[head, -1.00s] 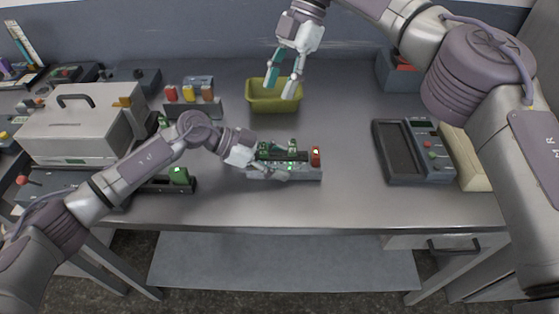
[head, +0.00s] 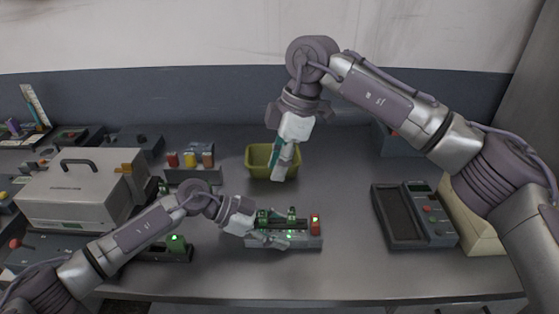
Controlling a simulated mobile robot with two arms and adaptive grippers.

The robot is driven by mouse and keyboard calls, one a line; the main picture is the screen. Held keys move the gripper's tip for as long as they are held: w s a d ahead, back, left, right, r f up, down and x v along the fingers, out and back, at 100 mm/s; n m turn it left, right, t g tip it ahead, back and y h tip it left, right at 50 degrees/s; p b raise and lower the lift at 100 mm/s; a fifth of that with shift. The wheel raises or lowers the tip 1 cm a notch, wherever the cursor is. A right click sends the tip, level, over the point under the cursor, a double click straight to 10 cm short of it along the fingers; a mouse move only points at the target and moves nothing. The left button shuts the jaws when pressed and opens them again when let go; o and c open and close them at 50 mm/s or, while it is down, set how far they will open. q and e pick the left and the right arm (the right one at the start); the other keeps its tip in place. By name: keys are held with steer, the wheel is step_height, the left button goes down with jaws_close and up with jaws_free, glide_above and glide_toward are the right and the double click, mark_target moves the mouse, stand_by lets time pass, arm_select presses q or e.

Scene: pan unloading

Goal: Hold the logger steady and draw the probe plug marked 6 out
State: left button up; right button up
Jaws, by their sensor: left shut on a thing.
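The logger (head: 300,241) is a low grey block near the front middle of the table, with green lights along it. Green plugs stand on its left and middle parts and a red plug (head: 315,226) at its right end. The plug numbers are too small to read, so I cannot tell which is marked 6. My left gripper (head: 268,229) is shut on the logger from the left and hides part of it. My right gripper (head: 280,176) hangs fingers down in front of the olive bin, behind the logger. Its fingers overlap in view, so their opening is unclear; I see no plug in it.
The olive bin (head: 257,160) stands behind the logger. A rack with red, yellow and orange plugs (head: 190,161) is to its left. A grey case (head: 75,197) fills the left side. A handheld meter (head: 418,212) lies to the right.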

mark_target(263, 211)
steer(key=x, duration=1.1)
steer(key=shift+f, duration=0.2)
steer(key=shift+c, duration=0.2)
steer(key=c, duration=0.4)
jaws_close()
